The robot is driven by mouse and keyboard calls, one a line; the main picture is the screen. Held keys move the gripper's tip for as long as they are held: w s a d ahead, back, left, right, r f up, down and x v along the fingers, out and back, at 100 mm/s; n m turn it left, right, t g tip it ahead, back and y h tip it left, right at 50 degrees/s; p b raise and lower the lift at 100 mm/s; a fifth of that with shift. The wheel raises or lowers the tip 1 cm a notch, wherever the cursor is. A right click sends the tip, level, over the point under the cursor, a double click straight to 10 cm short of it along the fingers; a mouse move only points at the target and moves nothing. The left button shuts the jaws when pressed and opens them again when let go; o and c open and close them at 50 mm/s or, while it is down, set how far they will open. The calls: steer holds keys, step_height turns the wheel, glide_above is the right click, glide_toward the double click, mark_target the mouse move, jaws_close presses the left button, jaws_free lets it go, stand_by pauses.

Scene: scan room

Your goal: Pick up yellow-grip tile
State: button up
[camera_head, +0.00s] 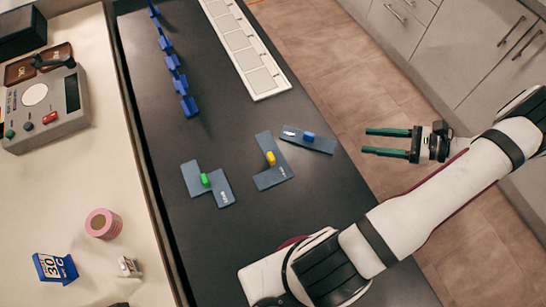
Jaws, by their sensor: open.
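The yellow-grip tile (271,174) is a flat, dark blue-grey angled piece on the black table, right of the middle. Its upright yellow grip (270,158) stands on it. My gripper (366,141) has two long green fingers pointing left, spread apart with nothing between them. It is to the right of the tile and appears to be past the table's right edge. A green-grip tile (206,185) lies to the left of the yellow-grip tile. A blue-grip tile (307,138) lies to its upper right, very close to it, on the side nearer my gripper.
A white tray with square sections (240,40) lies at the far end. A row of blue holders (174,63) stands along the left side. A device with buttons (45,110), a pink roll (103,223) and a calendar (54,268) sit on the pale counter.

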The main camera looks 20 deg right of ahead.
stand_by(0.4)
steer(key=o, duration=0.3)
